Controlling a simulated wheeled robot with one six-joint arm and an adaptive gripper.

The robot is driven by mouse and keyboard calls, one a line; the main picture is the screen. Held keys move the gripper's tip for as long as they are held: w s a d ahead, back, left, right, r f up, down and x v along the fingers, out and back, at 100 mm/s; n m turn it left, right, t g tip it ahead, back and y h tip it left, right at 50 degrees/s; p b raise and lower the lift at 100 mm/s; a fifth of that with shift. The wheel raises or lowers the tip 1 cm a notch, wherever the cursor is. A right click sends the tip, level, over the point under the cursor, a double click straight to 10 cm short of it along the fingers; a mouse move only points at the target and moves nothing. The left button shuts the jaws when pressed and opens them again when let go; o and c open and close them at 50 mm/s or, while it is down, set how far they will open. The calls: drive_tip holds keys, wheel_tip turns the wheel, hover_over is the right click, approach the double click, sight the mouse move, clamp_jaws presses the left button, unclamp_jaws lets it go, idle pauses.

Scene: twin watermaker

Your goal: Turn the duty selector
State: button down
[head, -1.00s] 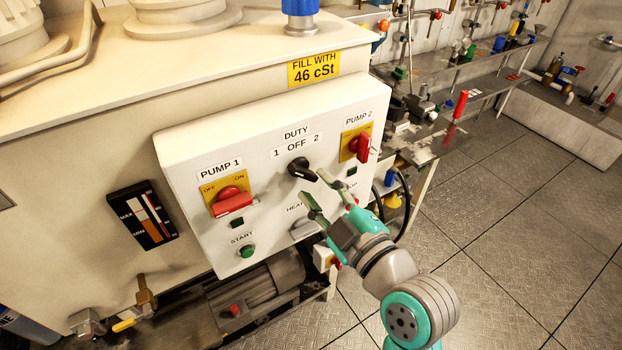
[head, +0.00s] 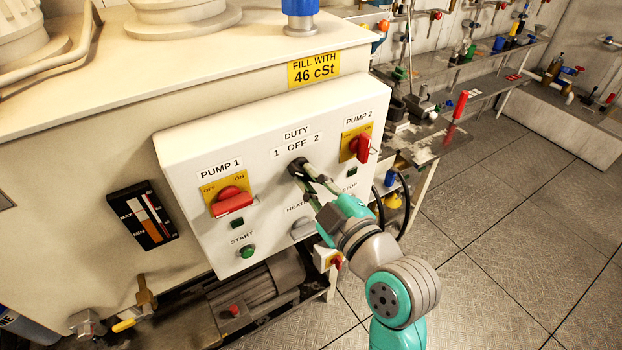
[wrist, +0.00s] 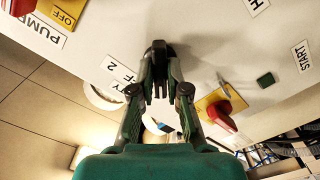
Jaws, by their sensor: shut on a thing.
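The duty selector (head: 297,164) is a black knob under the DUTY label, with the marks 1, OFF and 2 (head: 297,146) above it, on the white control panel. My gripper (head: 305,177) has its fingertips at this knob and is shut on it. In the wrist view the black knob (wrist: 158,52) shows between and beyond the fingertips of my gripper (wrist: 159,84). The fingers partly cover the knob, so its exact pointing direction is hard to tell.
Red handles for PUMP 1 (head: 231,201) and PUMP 2 (head: 361,149) flank the selector on yellow plates. A green START button (head: 247,251) and a grey HEATER knob (head: 302,228) sit below. A cluttered bench (head: 440,140) stands behind right; the tiled floor (head: 500,230) is open.

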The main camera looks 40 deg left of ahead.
drive_tip(key=shift+m, duration=0.3)
drive_tip(key=m, duration=0.3)
drive_tip(key=shift+m, duration=0.3)
drive_tip(key=m, duration=0.4)
drive_tip(key=shift+m, duration=0.3)
drive_tip(key=m, duration=0.4)
drive_tip(key=shift+m, duration=2.5)
drive_tip(key=c, duration=1.2)
unclamp_jaws()
drive_tip(key=shift+o, duration=0.2)
